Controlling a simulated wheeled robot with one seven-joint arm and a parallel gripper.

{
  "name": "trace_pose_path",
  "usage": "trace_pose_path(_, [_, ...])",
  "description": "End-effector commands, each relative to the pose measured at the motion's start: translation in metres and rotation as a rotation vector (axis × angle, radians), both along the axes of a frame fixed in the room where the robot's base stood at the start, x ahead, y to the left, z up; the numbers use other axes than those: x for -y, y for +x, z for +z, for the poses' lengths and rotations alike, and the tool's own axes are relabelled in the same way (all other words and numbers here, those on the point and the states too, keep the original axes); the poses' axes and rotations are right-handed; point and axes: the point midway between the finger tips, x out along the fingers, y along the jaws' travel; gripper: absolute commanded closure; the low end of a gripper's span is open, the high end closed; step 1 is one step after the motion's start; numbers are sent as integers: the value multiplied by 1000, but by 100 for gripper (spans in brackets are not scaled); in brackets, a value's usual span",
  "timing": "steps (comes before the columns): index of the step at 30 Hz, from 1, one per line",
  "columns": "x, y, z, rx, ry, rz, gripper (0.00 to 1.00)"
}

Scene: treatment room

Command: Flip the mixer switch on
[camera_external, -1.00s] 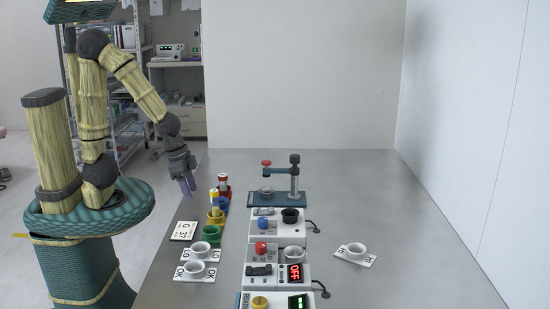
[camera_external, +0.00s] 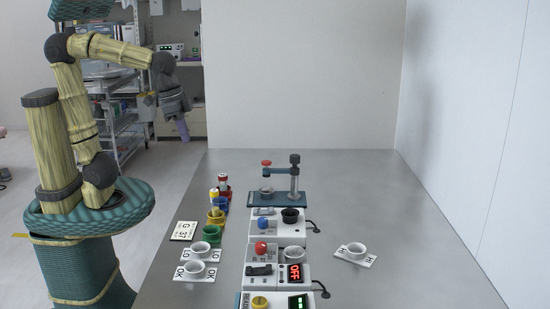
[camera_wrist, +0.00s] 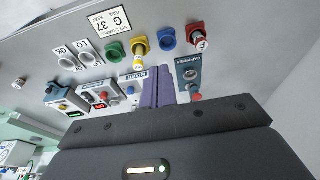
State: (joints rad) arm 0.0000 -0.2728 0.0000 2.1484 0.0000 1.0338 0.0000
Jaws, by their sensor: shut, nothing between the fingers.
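The mixer (camera_wrist: 137,76), named by its label in the wrist view, is a pale box with a blue knob (camera_wrist: 130,89). In the external view it appears to be the box (camera_external: 277,232) with a blue knob and a black cup (camera_external: 291,214). A grey rocker switch (camera_external: 264,211) sits at its back left; I cannot tell its position. My gripper (camera_external: 184,138) is raised off the left back of the table, well apart from the mixer, fingers pointing down. Its purple fingers (camera_wrist: 158,90) are together and empty, and hide part of the mixer in the wrist view.
Behind the mixer stands the cap press (camera_external: 294,180). In front is a box with a red OFF display (camera_external: 295,272) and another black switch (camera_external: 259,270). The table's right is mostly clear.

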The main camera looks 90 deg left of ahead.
Motion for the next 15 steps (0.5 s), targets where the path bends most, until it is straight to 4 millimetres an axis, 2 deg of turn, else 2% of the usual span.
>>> trace_pose_path(3, [0,2,21,1,0,0,100])
trace_pose_path(11, [10,46,30,17,1,3,100])
trace_pose_path(15, [18,76,34,30,2,6,100])
